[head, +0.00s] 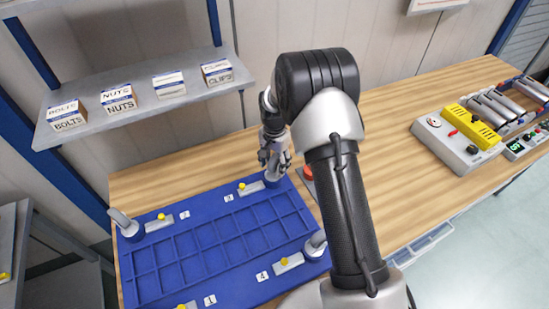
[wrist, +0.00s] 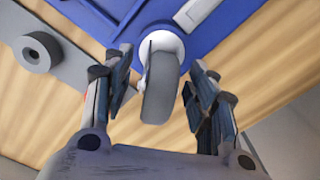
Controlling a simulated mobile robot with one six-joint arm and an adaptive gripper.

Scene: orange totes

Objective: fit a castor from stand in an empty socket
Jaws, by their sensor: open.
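The blue frame (head: 190,235) lies on the wooden bench, its corners marked by number labels and yellow knobs. One castor (head: 123,222) is at its left back corner near label 2, and another (head: 316,245) is at the right corner near label 4. A third castor (head: 272,177) is at the back corner near label 3. In the wrist view this castor (wrist: 160,92) shows a grey wheel and round white base against the blue corner. My gripper (wrist: 163,76) is open, with its fingers on either side of the wheel. The corner near label 1 is cut off.
A grey plate with a round grey ring (wrist: 40,52) lies beside the frame. A red part (head: 307,173) shows just right of my gripper, partly hidden by my arm. Shelf boxes (head: 118,98) are at the back left. A grey and yellow device (head: 458,138) is at the right.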

